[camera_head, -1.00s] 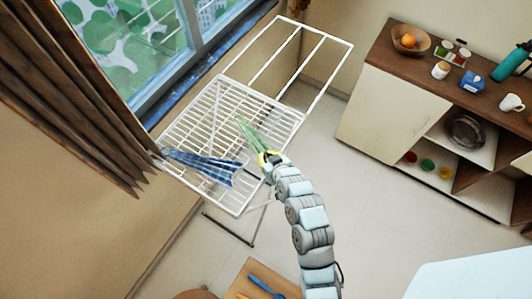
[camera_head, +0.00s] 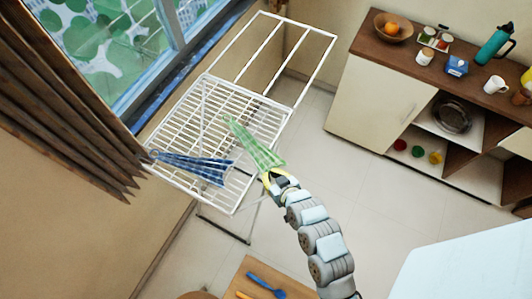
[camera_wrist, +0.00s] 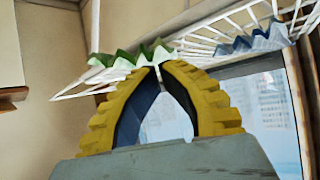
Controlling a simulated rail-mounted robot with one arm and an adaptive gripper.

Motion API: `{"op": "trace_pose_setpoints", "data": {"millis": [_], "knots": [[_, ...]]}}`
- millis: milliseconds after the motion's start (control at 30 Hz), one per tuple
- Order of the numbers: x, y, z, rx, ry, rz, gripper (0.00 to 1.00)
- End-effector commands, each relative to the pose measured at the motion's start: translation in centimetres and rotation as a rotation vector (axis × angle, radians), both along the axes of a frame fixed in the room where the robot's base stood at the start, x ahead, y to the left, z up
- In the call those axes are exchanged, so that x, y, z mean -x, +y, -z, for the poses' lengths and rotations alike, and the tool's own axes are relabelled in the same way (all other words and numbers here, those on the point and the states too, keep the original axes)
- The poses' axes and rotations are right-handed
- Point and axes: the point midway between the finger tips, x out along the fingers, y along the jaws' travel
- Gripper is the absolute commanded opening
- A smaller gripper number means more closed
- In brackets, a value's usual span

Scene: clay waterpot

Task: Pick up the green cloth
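The green cloth (camera_head: 258,148) is a folded, pleated, checked strip, narrow at its upper left and wide at its lower right. In the head view its wide end reaches past the right edge of the white drying rack (camera_head: 215,95). My gripper (camera_head: 268,174) is at that wide end. In the wrist view my yellow fingers (camera_wrist: 158,68) curve together, with their tips almost meeting at the wavy edge of the green cloth (camera_wrist: 128,56). They look shut on this edge, though the pinch itself is small. Whether the far end still touches the rack cannot be told.
A blue checked cloth (camera_head: 195,165) lies on the rack's left part. The window (camera_head: 125,50) and brown curtain (camera_head: 60,105) are at the left. A cabinet (camera_head: 385,105) with bowl, cups and bottle is at the right. Open floor (camera_head: 320,160) lies between rack and cabinet.

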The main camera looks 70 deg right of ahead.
Motion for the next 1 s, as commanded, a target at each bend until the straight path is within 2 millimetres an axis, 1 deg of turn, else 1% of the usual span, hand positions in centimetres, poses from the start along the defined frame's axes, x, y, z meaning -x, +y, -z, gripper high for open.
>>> {"op": "trace_pose_setpoints", "data": {"millis": [100, 300, 367, 400, 467, 500, 567, 600, 633, 667, 900, 1000], "knots": [[0.9, 0.6, -0.1, 0.002, 0.002, 0.003, 0.0], [1.5, 1.4, 0.0, 0.0, 0.0, 0.001, 0.0], [1.6, 1.5, 0.0, -0.001, -0.001, 0.001, 0.17], [1.6, 1.6, 0.0, -0.001, -0.001, 0.001, 0.28], [1.7, 1.6, 0.0, 0.0, 0.0, 0.0, 0.46], [1.7, 1.6, 0.0, 0.0, 0.0, 0.0, 0.57], [1.7, 1.6, 0.0, 0.0, 0.0, 0.0, 0.74], [1.7, 1.6, 0.0, 0.0, 0.0, 0.0, 0.86], [1.7, 1.6, 0.0, 0.0, 0.0, 0.0, 0.94], [1.7, 1.6, 0.0, 0.0, 0.0, 0.0, 1.0], [1.6, 1.6, -0.1, 0.001, -0.001, 0.0, 1.0], [1.2, 1.1, -0.4, 0.022, -0.017, 0.002, 1.0]]}}
